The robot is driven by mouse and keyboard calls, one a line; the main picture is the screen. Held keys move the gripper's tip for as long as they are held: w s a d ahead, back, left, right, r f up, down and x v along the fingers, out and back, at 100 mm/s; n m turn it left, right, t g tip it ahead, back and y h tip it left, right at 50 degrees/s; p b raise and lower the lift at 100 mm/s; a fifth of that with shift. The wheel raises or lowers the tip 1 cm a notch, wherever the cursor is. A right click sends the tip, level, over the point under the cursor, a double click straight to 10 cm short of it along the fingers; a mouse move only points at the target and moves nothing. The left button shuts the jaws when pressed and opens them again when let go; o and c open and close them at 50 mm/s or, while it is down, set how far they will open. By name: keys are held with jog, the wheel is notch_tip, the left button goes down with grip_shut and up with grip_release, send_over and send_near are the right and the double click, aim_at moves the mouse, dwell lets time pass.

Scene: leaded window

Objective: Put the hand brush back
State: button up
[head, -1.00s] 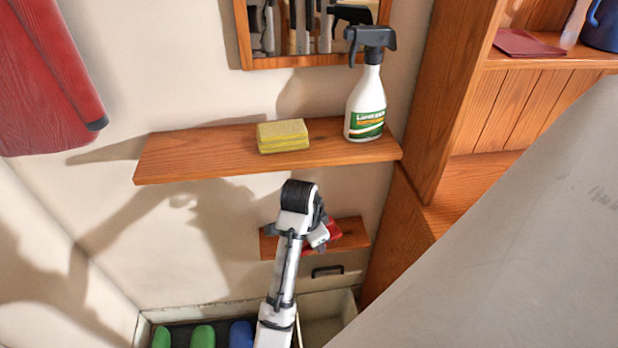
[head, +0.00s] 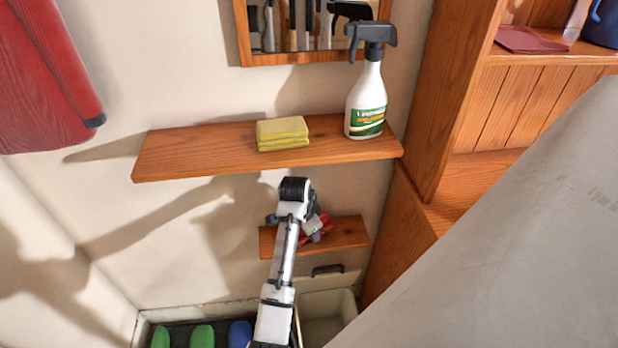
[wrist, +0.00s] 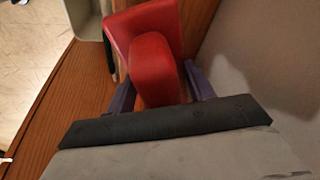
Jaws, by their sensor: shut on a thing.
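The hand brush, a red blocky thing (wrist: 153,65), is held between the two dark fingers of my gripper (wrist: 160,86) in the wrist view. Its bristles cannot be made out. In the head view my gripper (head: 311,229) is at the small lower wooden shelf (head: 348,235), with only a bit of the red brush (head: 326,219) showing beside it. My arm hides part of the brush and the shelf's left part. The shelf's wood (wrist: 45,112) lies beneath the brush in the wrist view. I cannot tell whether the brush touches it.
The upper shelf (head: 200,153) above my gripper bears a yellow sponge (head: 282,134) and a spray bottle (head: 366,100). A dark handle (head: 327,270) is below the lower shelf. A trough (head: 322,306) and green and blue things stand at the bottom. A wooden cabinet (head: 425,120) bounds the right.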

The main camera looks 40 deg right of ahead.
jog(key=shift+f, duration=0.1)
jog(key=shift+f, duration=0.1)
jog(key=o, duration=0.9)
jog(key=shift+b+v, duration=0.5)
jog(key=shift+v, duration=3.45)
